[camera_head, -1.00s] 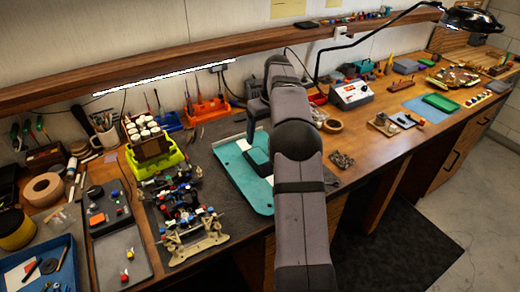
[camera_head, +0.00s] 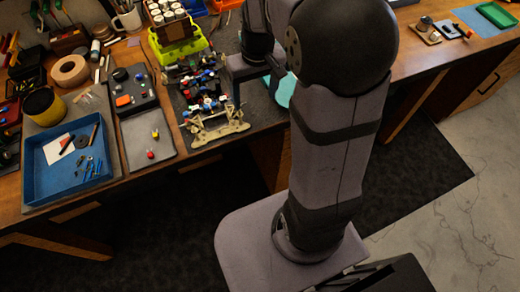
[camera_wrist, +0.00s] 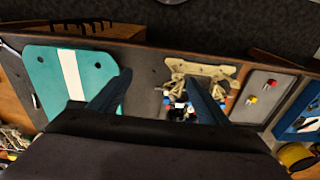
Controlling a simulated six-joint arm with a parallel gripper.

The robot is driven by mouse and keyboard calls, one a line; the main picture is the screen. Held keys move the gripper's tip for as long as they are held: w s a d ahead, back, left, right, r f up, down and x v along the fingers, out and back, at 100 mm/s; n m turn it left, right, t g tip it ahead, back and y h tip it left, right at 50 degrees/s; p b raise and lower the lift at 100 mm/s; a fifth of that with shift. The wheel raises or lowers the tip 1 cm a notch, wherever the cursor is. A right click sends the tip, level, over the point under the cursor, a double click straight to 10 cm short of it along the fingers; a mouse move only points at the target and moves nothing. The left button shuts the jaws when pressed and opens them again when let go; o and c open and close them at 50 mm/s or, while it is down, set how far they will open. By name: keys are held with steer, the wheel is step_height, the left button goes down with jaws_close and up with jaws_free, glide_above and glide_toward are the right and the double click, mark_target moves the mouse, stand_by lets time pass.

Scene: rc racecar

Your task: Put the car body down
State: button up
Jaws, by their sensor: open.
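The car body looks to be the flat teal piece with a white stripe (camera_wrist: 45,75) in the wrist view; it lies on the dark mat, apart from the chassis. In the head view only a teal edge (camera_head: 287,88) shows past my arm. The car chassis (camera_head: 205,110), with cream end parts and blue, red and white pieces, sits on the mat to its left; it also shows in the wrist view (camera_wrist: 190,85). My gripper (camera_wrist: 157,92) is open and empty, its fingers spread above the mat, one over the teal piece's edge and one over the chassis. The fingertips are hidden in the head view.
A grey tray (camera_head: 140,155) with small parts and a blue tray (camera_head: 52,185) stand left of the chassis. The bench's front edge is close to the chassis.

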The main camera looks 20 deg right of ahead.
steer(key=s+a+f, duration=0.2)
steer(key=s, duration=0.5)
steer(key=s+a+f, duration=0.2)
steer(key=s, duration=0.5)
steer(key=shift+a+f+g, duration=0.3)
steer(key=shift+g, duration=0.1)
step_height(320, 180, down, 57)
steer(key=b, duration=5.6)
steer(key=shift+r+b, duration=0.2)
steer(key=shift+b, duration=0.1)
